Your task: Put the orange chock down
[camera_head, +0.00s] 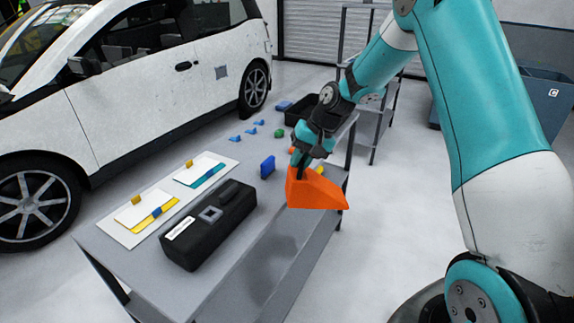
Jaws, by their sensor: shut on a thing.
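The orange chock (316,191) is a wedge-shaped block. My gripper (303,166) is shut on its upper part and holds it near the right edge of the grey table (262,275). The chock looks raised above the table, and its right tip reaches past the table's edge in the picture. The fingertips are partly hidden against the chock. The chock hides part of a small yellow thing (320,169) behind it.
On the table, a black case (208,225) lies in front, with a white board (150,190) bearing cards and squeegees on the left. A blue block (267,167), small blue and green pieces and a black tray (304,110) are farther back. A white car (130,85) stands behind.

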